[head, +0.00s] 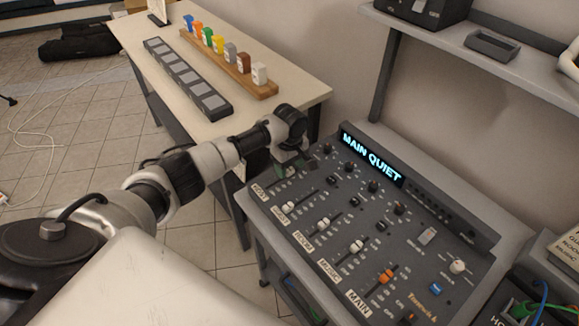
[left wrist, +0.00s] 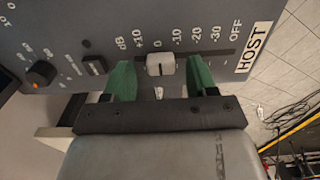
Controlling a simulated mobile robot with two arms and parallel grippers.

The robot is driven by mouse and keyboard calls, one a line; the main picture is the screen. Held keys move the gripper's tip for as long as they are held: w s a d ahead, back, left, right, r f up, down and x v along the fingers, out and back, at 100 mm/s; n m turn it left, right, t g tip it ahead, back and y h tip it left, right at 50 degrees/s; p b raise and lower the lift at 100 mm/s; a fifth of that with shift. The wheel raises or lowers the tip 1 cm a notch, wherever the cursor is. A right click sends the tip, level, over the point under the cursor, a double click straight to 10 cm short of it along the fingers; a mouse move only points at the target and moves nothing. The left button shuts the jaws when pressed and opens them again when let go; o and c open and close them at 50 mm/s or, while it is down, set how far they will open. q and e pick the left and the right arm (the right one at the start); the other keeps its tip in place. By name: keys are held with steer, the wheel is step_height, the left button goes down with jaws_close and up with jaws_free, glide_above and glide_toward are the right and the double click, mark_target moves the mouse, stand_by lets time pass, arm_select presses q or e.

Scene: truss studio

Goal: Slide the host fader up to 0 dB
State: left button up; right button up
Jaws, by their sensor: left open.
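The host fader has a pale cap (left wrist: 160,65) in the left wrist view. The cap sits in its slot beside the printed 0, between the +10 and -10 marks. The HOST label (left wrist: 251,52) is at the OFF end; it also shows in the head view (head: 259,191). My left gripper (head: 290,168) is over the host strip at the mixer's left side. Its green fingers (left wrist: 160,74) are open, one on each side of the cap along the slot, with gaps visible. In the head view the gripper largely hides the host cap. My right gripper is not in view.
The mixer (head: 440,240) has guest, room, music and main faders to the right of host. Its display (head: 371,159) reads MAIN QUIET. A white table (head: 305,88) with colored blocks stands behind left. A shelf (head: 480,50) overhangs at the back right.

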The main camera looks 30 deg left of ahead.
mark_target(290, 169)
arm_select(q)
step_height(290, 169, up, 10)
steer(key=shift+b, duration=0.4)
steer(key=shift+f, duration=0.15)
